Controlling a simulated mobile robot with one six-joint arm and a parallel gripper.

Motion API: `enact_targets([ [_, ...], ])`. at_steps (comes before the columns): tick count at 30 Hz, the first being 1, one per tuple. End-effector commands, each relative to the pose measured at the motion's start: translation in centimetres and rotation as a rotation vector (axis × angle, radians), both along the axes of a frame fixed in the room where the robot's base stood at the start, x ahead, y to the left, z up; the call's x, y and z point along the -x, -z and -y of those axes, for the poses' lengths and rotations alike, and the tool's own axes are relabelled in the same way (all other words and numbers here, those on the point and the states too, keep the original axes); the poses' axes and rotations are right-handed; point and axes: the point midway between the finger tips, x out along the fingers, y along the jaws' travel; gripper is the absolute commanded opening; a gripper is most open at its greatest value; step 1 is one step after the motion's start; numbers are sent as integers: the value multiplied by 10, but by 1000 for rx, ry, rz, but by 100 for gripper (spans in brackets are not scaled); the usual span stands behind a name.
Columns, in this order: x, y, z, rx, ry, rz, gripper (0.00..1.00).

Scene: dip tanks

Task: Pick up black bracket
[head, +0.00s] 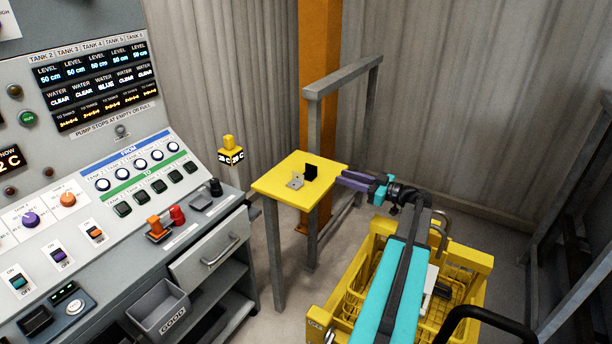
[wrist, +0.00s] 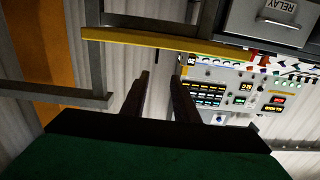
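The black bracket (head: 311,172) stands on the yellow tabletop (head: 276,186), near its right side. A light grey bracket (head: 295,182) sits just left of it. My gripper (head: 341,178) is at the right edge of the tabletop, its purple fingers pointing left toward the black bracket, apart from it. In the wrist view the two dark fingers of my gripper (wrist: 161,76) are spread with an empty gap between them. The yellow tabletop edge (wrist: 150,41) crosses that view beyond the fingertips.
A grey metal frame (head: 345,77) rises behind the table, beside an orange column (head: 320,45). A control console (head: 130,195) with a drawer stands left. A yellow basket (head: 467,262) is below my arm. A yellow-black block (head: 231,154) stands left of the table.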

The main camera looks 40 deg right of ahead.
Motion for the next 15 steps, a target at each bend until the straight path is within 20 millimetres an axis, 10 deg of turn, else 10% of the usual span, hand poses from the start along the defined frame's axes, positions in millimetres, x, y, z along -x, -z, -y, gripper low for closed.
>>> enact_targets([
  [15, 7, 0, 8, 11, 14, 14, 27],
])
